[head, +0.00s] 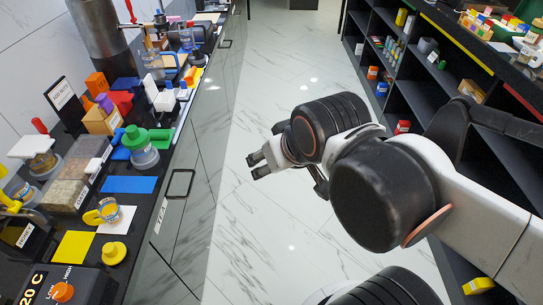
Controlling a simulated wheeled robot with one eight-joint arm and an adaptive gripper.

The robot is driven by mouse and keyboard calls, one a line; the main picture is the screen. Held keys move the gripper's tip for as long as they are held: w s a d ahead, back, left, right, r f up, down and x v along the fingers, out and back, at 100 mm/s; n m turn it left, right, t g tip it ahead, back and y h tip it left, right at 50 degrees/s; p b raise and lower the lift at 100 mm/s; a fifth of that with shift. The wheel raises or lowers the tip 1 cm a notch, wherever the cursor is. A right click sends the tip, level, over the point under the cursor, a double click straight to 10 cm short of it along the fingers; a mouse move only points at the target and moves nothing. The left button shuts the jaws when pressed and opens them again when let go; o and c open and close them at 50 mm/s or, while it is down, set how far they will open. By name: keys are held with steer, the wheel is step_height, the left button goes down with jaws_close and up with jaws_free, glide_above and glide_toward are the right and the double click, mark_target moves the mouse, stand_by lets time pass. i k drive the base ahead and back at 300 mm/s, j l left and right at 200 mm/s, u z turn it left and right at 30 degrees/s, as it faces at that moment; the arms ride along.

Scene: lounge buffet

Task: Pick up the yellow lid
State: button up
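The yellow lid (114,253), round with a raised knob, lies on the dark counter at the lower left, close to the counter's front edge. It sits just right of a flat yellow square (73,247) and below a glass cup with a yellow handle (108,212). My gripper (252,166) is out over the floor to the right of the counter, well away from the lid. Its two fingers are apart with nothing between them.
A jar with a green lid (137,138), a blue mat (129,184) and a controller with an orange knob (62,292) share the crowded counter. A black handle (181,184) juts from the counter front. Dark shelves (437,75) stand right. The marble floor (260,220) between is clear.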

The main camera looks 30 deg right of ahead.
mark_target(114, 253)
steer(key=k+j+u, duration=0.1)
steer(key=u, duration=0.25)
steer(key=j+u, duration=0.15)
steer(key=u, duration=0.25)
steer(key=k+j+u, duration=0.1)
steer(key=u, duration=0.25)
steer(key=i+l+u, duration=0.1)
steer(key=l+u, duration=0.15)
steer(key=l, duration=0.45)
steer(key=l+u, duration=0.2)
steer(key=l, duration=0.55)
steer(key=i, duration=0.05)
